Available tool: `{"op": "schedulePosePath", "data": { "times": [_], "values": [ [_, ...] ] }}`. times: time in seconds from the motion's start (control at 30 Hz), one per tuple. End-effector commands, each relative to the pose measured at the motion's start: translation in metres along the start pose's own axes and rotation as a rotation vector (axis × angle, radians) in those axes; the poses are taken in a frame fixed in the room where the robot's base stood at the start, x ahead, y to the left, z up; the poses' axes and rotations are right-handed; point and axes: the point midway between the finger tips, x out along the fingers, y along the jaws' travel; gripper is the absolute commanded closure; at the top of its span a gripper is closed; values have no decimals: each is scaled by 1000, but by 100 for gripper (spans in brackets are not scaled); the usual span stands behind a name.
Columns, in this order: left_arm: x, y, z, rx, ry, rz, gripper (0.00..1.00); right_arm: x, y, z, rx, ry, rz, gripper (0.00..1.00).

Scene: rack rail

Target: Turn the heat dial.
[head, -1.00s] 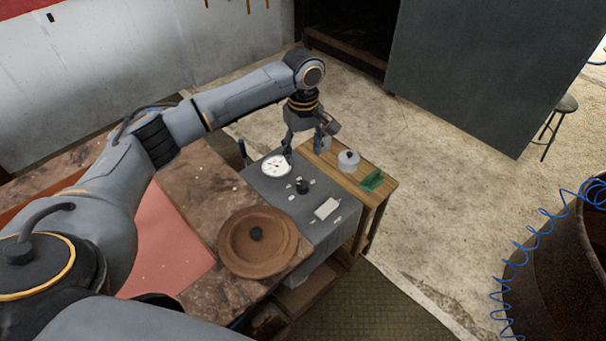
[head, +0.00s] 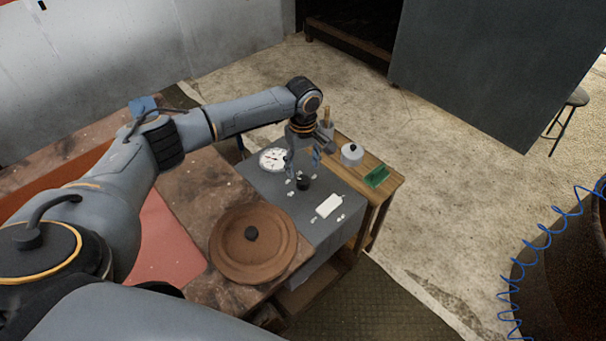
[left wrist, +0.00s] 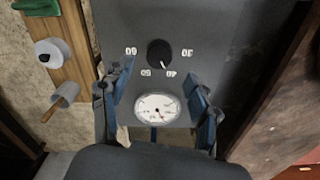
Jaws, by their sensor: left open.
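The heat dial is a black round knob (head: 303,183) on a grey panel (head: 322,225), with white marks around it. In the left wrist view the knob (left wrist: 159,53) has the numbers 60, 50, 40 and 30 around it, and its light pointer line aims near 40. My left gripper (head: 303,168) is open and points down at the panel close to the knob. In the left wrist view its fingers (left wrist: 158,74) are spread, with the knob ahead of them, between their lines. I cannot tell whether they touch it. My right gripper is not in view.
A white gauge (head: 272,159) lies behind the knob, and a white block (head: 328,206) sits to its front right. A brown round lidded dish (head: 252,244) stands at the left.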

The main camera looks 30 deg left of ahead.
Motion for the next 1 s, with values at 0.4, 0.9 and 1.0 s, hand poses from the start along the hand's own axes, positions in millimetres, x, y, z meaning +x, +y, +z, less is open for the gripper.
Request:
{"op": "schedulePosePath", "data": {
  "times": [0.4, 0.9, 1.0],
  "values": [
    [54, 0, 0, -1, 0, -1, 39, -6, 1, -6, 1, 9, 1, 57],
    [55, 0, 0, 0, 0, 0, 80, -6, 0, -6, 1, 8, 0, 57],
    [55, 0, 0, 0, 0, -1, 94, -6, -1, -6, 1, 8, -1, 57]
  ]
}}
